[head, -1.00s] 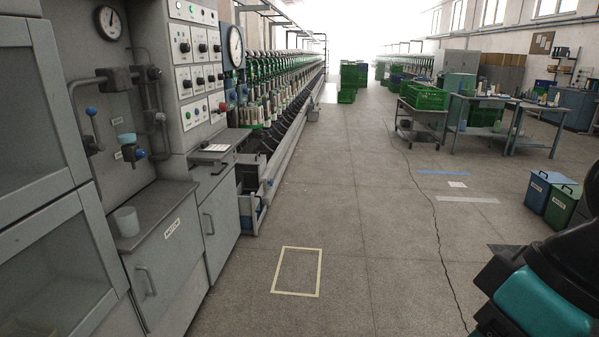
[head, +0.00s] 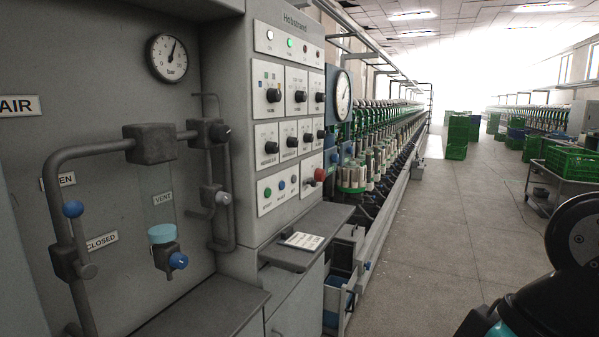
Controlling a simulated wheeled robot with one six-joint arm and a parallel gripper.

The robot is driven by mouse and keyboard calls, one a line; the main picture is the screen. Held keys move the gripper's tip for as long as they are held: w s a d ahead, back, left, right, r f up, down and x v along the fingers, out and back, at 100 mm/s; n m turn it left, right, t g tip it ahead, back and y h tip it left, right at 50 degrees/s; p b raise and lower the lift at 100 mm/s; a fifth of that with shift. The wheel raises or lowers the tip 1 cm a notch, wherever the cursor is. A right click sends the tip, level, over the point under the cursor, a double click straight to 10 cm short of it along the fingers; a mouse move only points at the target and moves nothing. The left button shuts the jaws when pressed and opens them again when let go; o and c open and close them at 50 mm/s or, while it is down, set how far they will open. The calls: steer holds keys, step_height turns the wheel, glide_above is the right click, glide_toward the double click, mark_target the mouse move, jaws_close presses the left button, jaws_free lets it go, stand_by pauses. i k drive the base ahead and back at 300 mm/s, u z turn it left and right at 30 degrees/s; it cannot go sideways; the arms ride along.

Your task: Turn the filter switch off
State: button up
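The control panel (head: 310,32) on the grey cabinet carries two rows of black rotary knobs on white plates, with small labels too blurred to read for certain. Knobs show in the upper row (head: 273,95) and the lower row (head: 271,147). I cannot tell which knob is the filter switch. Below them is a plate with small push buttons (head: 281,189) and a red knob (head: 320,174). My gripper is out of view; only part of my arm shows at the lower right, well away from the panel.
A shelf with a paper card (head: 302,240) juts out below the panel. The aisle floor (head: 440,240) is clear.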

mark_target(321, 134)
steer(key=z, duration=0.05)
steer(key=i, duration=0.85)
steer(key=z, duration=1)
steer(key=i, duration=1.4)
steer(key=u, duration=0.95)
steer(key=i, duration=0.6)
steer(key=u, duration=0.5)
